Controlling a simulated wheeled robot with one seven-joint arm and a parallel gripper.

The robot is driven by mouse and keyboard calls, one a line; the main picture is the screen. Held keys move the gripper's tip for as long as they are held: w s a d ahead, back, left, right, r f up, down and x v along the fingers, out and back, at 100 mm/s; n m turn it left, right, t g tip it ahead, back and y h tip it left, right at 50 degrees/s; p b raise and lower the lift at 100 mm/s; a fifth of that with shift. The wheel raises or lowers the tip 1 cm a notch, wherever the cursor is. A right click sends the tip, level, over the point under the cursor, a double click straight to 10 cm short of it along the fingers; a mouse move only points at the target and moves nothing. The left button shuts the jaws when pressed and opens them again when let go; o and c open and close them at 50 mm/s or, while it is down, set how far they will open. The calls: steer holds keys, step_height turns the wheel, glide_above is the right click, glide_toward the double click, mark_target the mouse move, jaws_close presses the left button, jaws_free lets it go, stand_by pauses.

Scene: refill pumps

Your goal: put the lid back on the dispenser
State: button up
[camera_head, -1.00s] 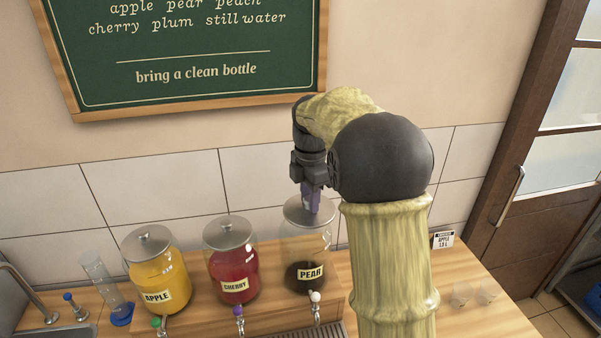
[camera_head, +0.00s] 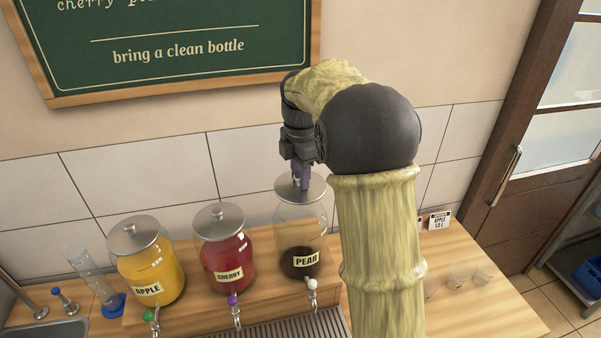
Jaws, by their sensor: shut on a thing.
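The pear dispenser (camera_head: 303,232) is a clear glass jar with a "PEAR" label, a little dark content low inside and a white-knobbed tap. Its round grey metal lid (camera_head: 312,191) is at the top of the jar, roughly level and over the mouth. I cannot tell whether the lid touches the rim or hangs just above it. My gripper (camera_head: 300,184) points down from above and is shut on the lid's knob, which its fingers hide.
The lidded apple jar (camera_head: 152,272) and cherry jar (camera_head: 229,256) stand to the left on the same wooden stand. A tall clear cylinder (camera_head: 93,273) is at far left. Small glasses (camera_head: 457,275) and a label card (camera_head: 439,221) are at right. My arm hides the counter between.

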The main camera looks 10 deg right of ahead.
mark_target(301, 192)
steer(key=shift+f+b, duration=1.65)
steer(key=shift+f, duration=0.55)
steer(key=shift+f+b, duration=0.3)
steer(key=shift+f, duration=0.25)
steer(key=shift+s, duration=0.15)
steer(key=shift+w, duration=0.2)
steer(key=shift+s+d, duration=0.1)
steer(key=shift+s+r+p, duration=0.1)
steer(key=shift+s+p, duration=0.1)
steer(key=shift+p, duration=0.15)
